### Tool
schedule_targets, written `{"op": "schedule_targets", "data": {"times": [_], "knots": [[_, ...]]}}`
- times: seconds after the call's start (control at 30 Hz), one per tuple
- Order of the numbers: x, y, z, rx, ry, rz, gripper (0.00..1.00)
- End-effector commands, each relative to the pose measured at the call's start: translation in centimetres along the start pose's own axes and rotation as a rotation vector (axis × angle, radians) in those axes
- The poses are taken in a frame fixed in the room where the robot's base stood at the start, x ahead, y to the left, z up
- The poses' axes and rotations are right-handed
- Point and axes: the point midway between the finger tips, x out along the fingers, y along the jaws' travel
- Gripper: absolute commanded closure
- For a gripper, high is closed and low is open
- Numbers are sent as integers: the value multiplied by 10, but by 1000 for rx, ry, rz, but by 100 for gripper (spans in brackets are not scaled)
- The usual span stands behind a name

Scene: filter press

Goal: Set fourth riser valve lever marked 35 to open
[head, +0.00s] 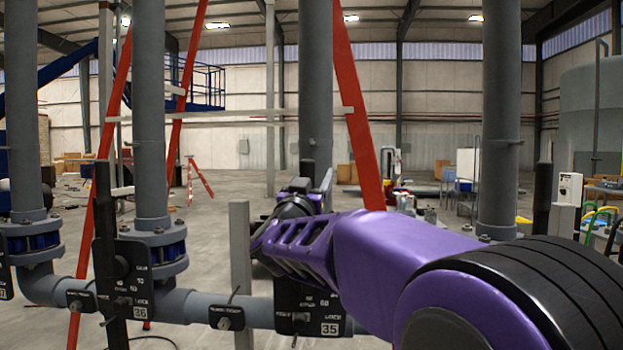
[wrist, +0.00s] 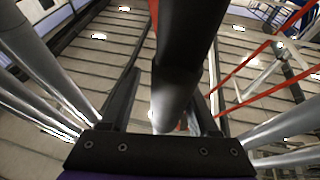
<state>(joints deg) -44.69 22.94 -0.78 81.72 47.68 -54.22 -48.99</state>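The black plate marked 35 (head: 308,306) is on the pipe run in the lower middle of the head view, partly covered by my arm. Its lever is not clearly visible there; my purple arm and gripper block that area. My gripper (head: 318,180) is in front of the grey riser (head: 316,80) above this plate. In the wrist view its two dark fingers (wrist: 165,108) stand apart. A dark, thick, rounded bar (wrist: 187,45) shows between and beyond them. I cannot tell whether it is the lever or the riser, nor whether a finger touches it.
A plate marked 36 (head: 125,290) with an upright black lever (head: 102,205) is left. Another upright black lever (head: 541,200) is right of my arm. Further risers (head: 150,110) stand left and right. A grey post (head: 240,255) stands near the pipe; red ladders (head: 358,110) stand behind.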

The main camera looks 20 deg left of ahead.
Motion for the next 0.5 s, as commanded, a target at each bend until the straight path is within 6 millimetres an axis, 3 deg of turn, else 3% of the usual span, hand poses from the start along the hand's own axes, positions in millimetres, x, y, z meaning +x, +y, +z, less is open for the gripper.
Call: {"op": "schedule_targets", "data": {"times": [0.33,0.5], "knots": [[-4,-3,2,-3,-3,-7,31],[-23,-4,2,-2,-4,-9,31]]}}
